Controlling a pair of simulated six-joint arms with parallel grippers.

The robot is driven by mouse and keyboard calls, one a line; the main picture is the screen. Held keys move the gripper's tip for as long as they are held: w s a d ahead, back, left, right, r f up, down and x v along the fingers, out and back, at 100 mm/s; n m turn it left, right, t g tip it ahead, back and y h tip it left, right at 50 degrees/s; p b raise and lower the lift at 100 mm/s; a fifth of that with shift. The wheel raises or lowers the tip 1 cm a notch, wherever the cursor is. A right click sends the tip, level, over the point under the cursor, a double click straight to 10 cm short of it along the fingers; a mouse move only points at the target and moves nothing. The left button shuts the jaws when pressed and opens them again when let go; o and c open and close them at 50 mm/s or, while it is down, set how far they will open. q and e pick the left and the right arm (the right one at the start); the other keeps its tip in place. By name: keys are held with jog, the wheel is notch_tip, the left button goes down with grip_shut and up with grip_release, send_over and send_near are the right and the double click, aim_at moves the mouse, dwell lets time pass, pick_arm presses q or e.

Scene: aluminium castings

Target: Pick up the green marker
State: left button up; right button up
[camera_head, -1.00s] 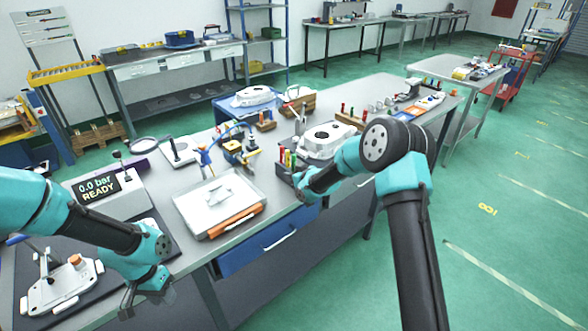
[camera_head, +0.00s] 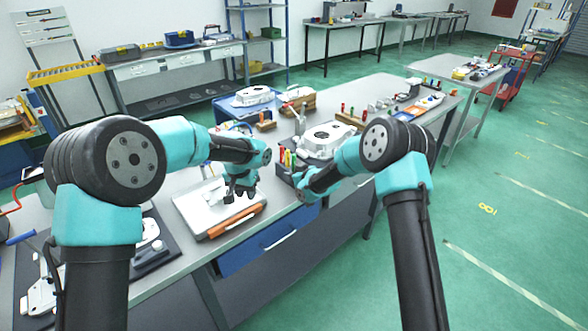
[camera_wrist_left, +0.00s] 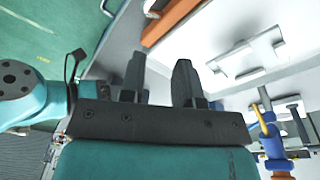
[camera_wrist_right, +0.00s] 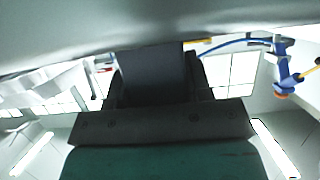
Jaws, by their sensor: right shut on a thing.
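Several coloured markers stand upright in a dark holder (camera_head: 283,171) at the bench's front edge in the head view. One of them looks green (camera_head: 293,158); they are small there. My right gripper (camera_head: 301,188) is beside the holder. In the right wrist view its fingers are shut on a dark block (camera_wrist_right: 152,76), which looks like the holder's wall. My left gripper (camera_head: 236,191) hangs over the white board, left of the holder. In the left wrist view its two fingers (camera_wrist_left: 160,72) stand apart with nothing between them. The green marker is not clear in either wrist view.
A white board (camera_head: 195,205) with an orange-handled item (camera_head: 236,221) on its front edge lies below my left gripper. A large aluminium casting (camera_head: 327,138) stands behind the holder. A blue-and-yellow tool (camera_wrist_left: 272,140) shows in the left wrist view.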

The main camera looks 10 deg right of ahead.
pick_arm(q)
jog(key=w+d+r+t, duration=0.1)
jog(key=w+d+r, duration=0.3)
jog(key=d+r, duration=0.3)
jog(key=w+d+r+n+t, duration=0.1)
jog(key=w+d+r+t, duration=0.1)
jog(key=w+d+r, duration=0.3)
jog(key=d+r, duration=0.1)
jog(key=d, duration=0.3)
jog(key=shift+d+r+h, duration=0.3)
jog(key=shift+r+h, duration=0.05)
jog(key=shift+h, duration=0.05)
send_over(294, 155)
jog(key=s, duration=0.2)
jog(key=shift+w+a+f, duration=0.1)
jog(key=shift+a+f, duration=0.05)
jog(key=shift+f, duration=0.9)
jog(key=shift+w+a+f, duration=0.1)
jog(key=shift+a+f, duration=0.05)
jog(key=shift+f, duration=0.95)
jog(key=shift+a+f, duration=0.15)
jog(key=shift+f, duration=0.9)
jog(key=shift+x, duration=2.6)
jog(key=shift+s+a, duration=0.1)
jog(key=shift+s, duration=0.05)
jog(key=shift+c, duration=0.4)
